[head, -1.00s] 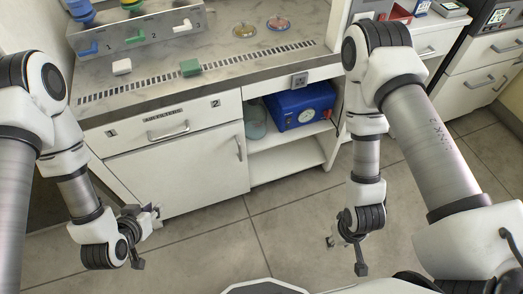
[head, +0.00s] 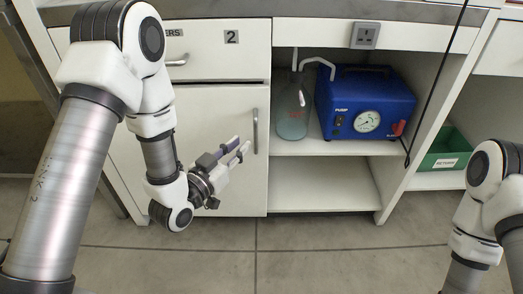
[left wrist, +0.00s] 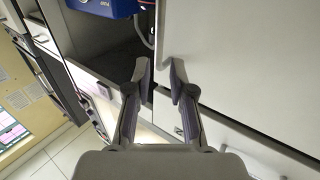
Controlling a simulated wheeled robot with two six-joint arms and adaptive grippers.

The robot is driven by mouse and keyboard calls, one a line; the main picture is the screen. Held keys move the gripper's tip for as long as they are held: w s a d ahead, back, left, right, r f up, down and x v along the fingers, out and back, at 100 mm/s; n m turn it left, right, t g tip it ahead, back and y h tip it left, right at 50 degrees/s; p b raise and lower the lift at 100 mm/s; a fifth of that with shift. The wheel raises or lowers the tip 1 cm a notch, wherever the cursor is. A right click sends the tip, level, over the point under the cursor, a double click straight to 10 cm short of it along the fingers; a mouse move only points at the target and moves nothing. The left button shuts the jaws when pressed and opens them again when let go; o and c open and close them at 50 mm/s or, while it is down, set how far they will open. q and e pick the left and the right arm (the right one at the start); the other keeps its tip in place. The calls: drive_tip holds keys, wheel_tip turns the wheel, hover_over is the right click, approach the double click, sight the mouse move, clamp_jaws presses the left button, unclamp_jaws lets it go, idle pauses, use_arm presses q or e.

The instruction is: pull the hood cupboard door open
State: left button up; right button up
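The hood cupboard door (head: 220,185) is a white panel under a drawer, and it stands closed. Its upright metal handle (head: 255,131) is near the door's right edge. My left gripper (head: 243,147) is in front of the door, with its fingertips pointing toward the handle from the lower left. In the left wrist view the two fingers (left wrist: 158,72) are apart with a gap between them. The door (left wrist: 240,60) fills the right side there, with the handle (left wrist: 164,38) just beyond the fingertips. I cannot tell whether they touch it. My right gripper is outside the view.
Right of the door is an open compartment with a blue pump (head: 365,105) and a glass bottle (head: 293,112) on a shelf (head: 335,148). A black cable hangs at its right side. A green bin (head: 445,150) stands farther right. The tiled floor in front is clear.

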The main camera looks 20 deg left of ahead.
use_arm(q)
drive_tip(key=b, duration=0.2)
hover_over(256, 150)
drive_tip(key=shift+a+r, duration=0.1)
drive_tip(key=shift+a, duration=0.05)
drive_tip(key=shift+w+r, duration=0.1)
drive_tip(key=shift+w, duration=0.3)
clamp_jaws()
